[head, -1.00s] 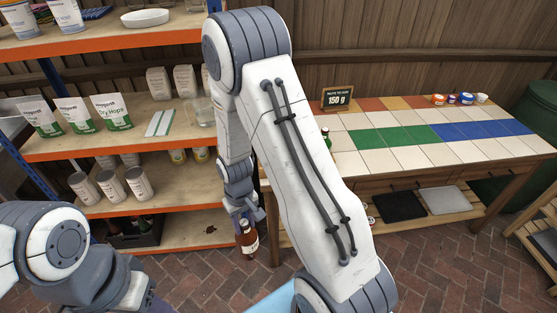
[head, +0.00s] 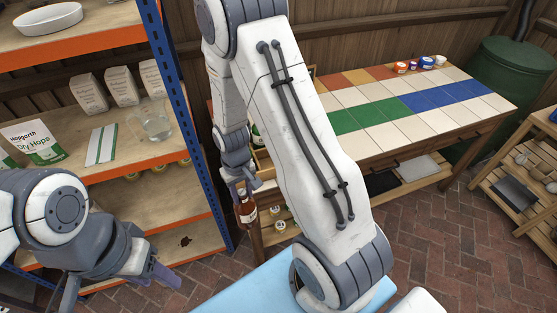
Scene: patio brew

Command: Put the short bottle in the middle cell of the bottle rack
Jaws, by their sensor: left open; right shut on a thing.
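A brown bottle (head: 248,207) with a pale label hangs roughly upright in my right gripper (head: 244,188), which is shut on it near the top. It is in front of the near left leg of the tiled table, below the tabletop. My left gripper (head: 115,286) is open and empty at lower left, in front of the shelf unit. A wooden, box-like piece (head: 263,164) with a green bottle (head: 256,136) by it shows at the table's left end. My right arm hides much of it, and I cannot tell whether it is the bottle rack or see its cells.
The tiled table (head: 375,115) has small colored tubs (head: 401,67) at its far edge and wide clear tiles. An orange-and-blue shelf unit (head: 190,130) stands close on the left, with a glass jug (head: 155,125). A slatted wooden stand (head: 490,175) is at right. Brick floor lies open between.

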